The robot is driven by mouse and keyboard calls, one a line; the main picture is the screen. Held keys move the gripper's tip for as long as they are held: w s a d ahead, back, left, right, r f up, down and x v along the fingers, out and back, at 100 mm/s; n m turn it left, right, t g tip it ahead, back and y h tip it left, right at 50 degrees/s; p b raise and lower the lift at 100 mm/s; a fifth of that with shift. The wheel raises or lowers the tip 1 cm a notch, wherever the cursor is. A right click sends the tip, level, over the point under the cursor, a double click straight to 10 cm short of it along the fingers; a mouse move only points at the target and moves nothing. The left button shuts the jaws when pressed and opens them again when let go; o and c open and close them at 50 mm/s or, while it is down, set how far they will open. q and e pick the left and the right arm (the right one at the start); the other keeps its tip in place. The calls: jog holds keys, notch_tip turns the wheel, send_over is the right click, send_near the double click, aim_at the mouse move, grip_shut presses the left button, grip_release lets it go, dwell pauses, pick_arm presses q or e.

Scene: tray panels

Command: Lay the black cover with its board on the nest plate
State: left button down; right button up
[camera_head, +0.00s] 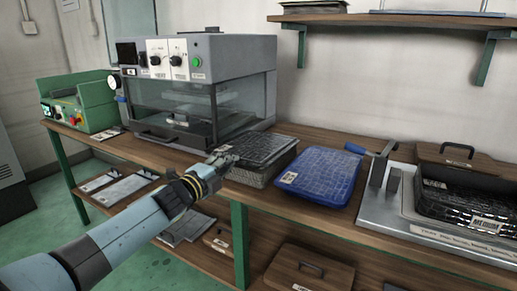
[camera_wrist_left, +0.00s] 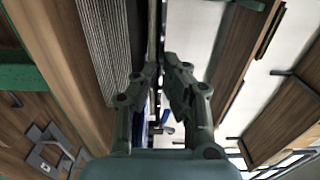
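A black grid-patterned cover (camera_head: 262,147) is over a stack of thin grey-edged panels (camera_head: 262,174) near the bench's front edge. The stack's layered edge also shows in the left wrist view (camera_wrist_left: 103,45). I cannot make out a separate board in the cover. My left gripper (camera_head: 224,159) is at the cover's left front edge. In the left wrist view its fingertips (camera_wrist_left: 160,66) are close together, with a thin dark edge between them. A metal fixture (camera_head: 370,214), perhaps the nest plate, stands at right with a black grid tray (camera_head: 462,205) on it. My right gripper is not in view.
A blue grid tray (camera_head: 322,174) lies between the stack and the fixture. A grey glass-fronted machine (camera_head: 230,65) stands behind left, a green device (camera_head: 82,104) farther left. A wooden handled lid (camera_head: 458,158) is at right. A shelf (camera_head: 400,19) hangs above.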

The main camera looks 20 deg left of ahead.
pick_arm(q)
jog(key=shift+r, duration=0.4)
jog(key=shift+s+r+p, duration=0.25)
jog(key=shift+p, duration=0.2)
jog(key=s+r+p, duration=0.2)
jog(key=s+r, duration=0.3)
jog(key=s, duration=0.4)
jog(key=shift+s+a+r, duration=0.2)
jog(key=shift+a+r, duration=0.05)
jog(key=shift+a, duration=0.1)
